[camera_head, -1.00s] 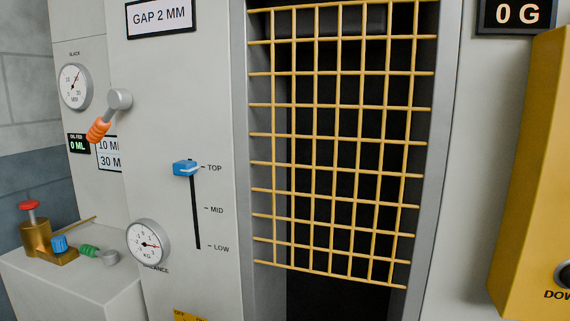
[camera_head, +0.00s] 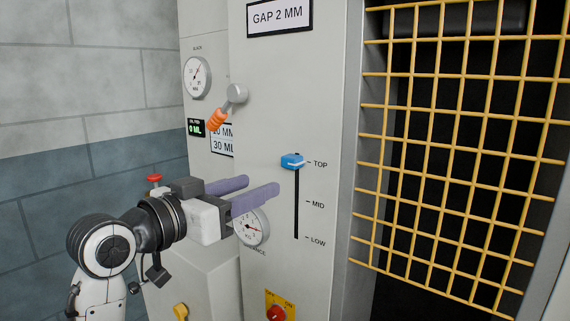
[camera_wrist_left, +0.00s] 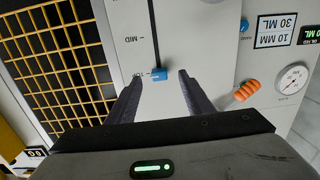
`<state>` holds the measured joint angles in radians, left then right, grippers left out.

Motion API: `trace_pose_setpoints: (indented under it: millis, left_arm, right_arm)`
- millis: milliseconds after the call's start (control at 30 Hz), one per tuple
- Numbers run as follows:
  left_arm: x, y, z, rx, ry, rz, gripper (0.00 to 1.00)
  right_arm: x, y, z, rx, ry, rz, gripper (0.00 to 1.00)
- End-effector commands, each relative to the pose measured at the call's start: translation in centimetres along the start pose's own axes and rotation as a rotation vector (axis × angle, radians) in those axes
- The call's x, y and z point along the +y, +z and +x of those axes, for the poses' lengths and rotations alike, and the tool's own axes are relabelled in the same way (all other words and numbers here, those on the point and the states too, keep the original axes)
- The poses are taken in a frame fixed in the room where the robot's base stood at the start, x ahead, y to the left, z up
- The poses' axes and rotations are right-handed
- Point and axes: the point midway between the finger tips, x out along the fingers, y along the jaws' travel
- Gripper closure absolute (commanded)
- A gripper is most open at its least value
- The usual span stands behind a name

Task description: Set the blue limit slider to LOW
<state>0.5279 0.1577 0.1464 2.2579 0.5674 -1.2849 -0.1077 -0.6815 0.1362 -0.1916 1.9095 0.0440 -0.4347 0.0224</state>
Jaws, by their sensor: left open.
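The blue limit slider (camera_head: 293,161) sits at the TOP mark of its vertical slot (camera_head: 297,205), with MID and LOW marked below. In the left wrist view the blue slider (camera_wrist_left: 161,75) shows between the two fingertips, a little beyond them. My left gripper (camera_head: 262,188) is open and empty, in front of the panel, left of the slot and a little lower than the slider in the head view. Its purple fingers also show in the left wrist view (camera_wrist_left: 157,88). No contact with the slider is visible. My right gripper is not in view.
An orange-handled lever (camera_head: 218,119) and a gauge (camera_head: 197,77) are left of the slider. A balance dial (camera_head: 251,227) is partly behind my left gripper. A red knob (camera_head: 276,313) is below. A yellow grid guard (camera_head: 450,140) stands to the right.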

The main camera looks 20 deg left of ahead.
Motion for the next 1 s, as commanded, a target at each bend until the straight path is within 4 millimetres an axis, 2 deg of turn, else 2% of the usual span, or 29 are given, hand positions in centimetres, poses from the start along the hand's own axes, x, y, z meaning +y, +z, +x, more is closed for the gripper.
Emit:
trace_pose_setpoints:
  millis: [33,167,267,500,700,1000]
  left_arm:
    - [0.1,-1.5,-0.4,0.019,0.006,0.010,0.53]
    - [0.3,-2.7,-0.3,0.033,0.016,0.018,0.53]
    - [0.4,-2.9,0.9,0.034,0.017,0.017,0.53]
    - [0.5,-3.0,5.4,0.032,0.017,0.015,0.53]
    - [0.5,-3.1,8.3,0.033,0.015,0.017,0.53]
    - [0.5,-3.0,9.5,0.034,0.014,0.020,0.53]
  right_arm:
    - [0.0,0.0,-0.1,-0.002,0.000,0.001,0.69]
    - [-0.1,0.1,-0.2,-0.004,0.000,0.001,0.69]
    - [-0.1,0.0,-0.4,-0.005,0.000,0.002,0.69]
    - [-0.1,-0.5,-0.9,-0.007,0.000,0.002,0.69]
    - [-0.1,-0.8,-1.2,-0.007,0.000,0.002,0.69]
    - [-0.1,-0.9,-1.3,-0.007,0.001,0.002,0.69]
